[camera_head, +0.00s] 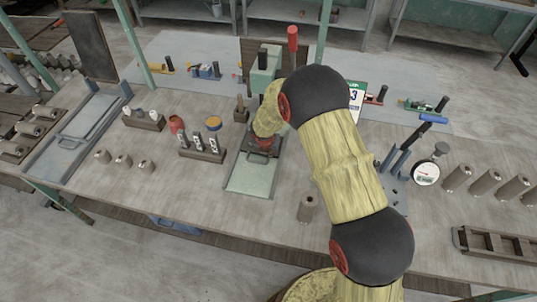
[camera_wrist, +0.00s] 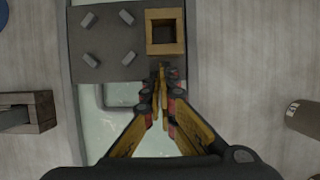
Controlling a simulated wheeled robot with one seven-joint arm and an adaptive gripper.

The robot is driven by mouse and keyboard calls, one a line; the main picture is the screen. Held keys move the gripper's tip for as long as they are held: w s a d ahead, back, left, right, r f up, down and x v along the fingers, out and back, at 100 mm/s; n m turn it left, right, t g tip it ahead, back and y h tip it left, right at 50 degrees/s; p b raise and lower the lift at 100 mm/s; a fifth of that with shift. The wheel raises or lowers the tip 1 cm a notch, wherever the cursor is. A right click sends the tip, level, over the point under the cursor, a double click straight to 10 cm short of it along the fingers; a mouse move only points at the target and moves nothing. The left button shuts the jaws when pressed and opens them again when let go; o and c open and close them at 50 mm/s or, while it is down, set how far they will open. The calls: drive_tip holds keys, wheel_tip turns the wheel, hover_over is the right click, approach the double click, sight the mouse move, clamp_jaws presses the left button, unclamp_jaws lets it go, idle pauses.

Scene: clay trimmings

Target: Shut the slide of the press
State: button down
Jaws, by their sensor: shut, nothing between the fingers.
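The press (camera_head: 265,80) stands near the middle of the bench, with a green body and a red-topped lever. Its slide is a dark plate (camera_wrist: 100,68) with several small grey pegs and a square wooden block (camera_wrist: 178,48) with a hollow. A U-shaped handle (camera_wrist: 103,104) projects from the slide's near edge over the pale green bed (camera_head: 250,182). My gripper (camera_wrist: 160,72) is shut and empty, its fingertips at the block's near edge in the wrist view. I cannot tell whether they touch it. In the head view my arm hides part of the slide.
A wooden rack (camera_head: 203,154) stands left of the bed, and a clay-coloured cylinder (camera_head: 308,208) stands to its right. A dial gauge (camera_head: 426,173) and more cylinders are further right. A blue-grey frame (camera_head: 80,128) lies at the left.

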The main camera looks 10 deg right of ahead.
idle(0.3)
drive_tip(key=w+p, duration=0.2)
drive_tip(key=w+d+p, duration=0.1)
drive_tip(key=shift+w+d+r+p, duration=0.1)
drive_tip(key=shift+w+r+p, duration=0.1)
drive_tip(key=shift+r+p, duration=0.1)
drive_tip(key=shift+w+d+f+p, duration=0.2)
drive_tip(key=shift+w+p, duration=0.2)
drive_tip(key=shift+w, duration=0.1)
